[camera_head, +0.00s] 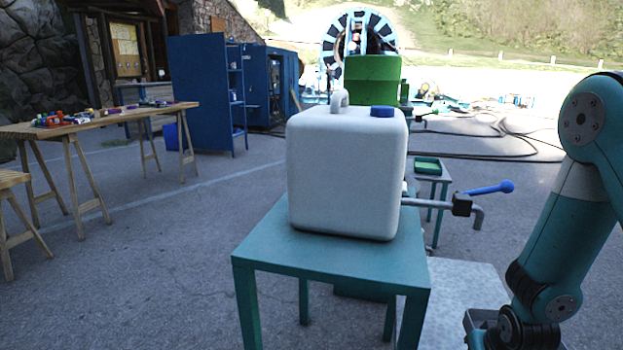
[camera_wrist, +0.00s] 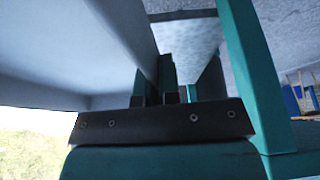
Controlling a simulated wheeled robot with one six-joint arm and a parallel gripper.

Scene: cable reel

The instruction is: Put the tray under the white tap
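A white canister (camera_head: 345,170) with a blue cap stands on a teal table (camera_head: 330,262). Its tap (camera_head: 478,214), a grey pipe with a blue lever (camera_head: 490,188), sticks out to the right past the table edge. In the wrist view the tray (camera_wrist: 70,45) fills the upper left as a large grey surface. My gripper (camera_wrist: 160,88) has its fingers close together at the tray's wall and appears shut on it.
A pale slab (camera_head: 462,285) lies right of the teal table. Wooden trestle tables (camera_head: 95,122) stand at left. Open paving lies between them.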

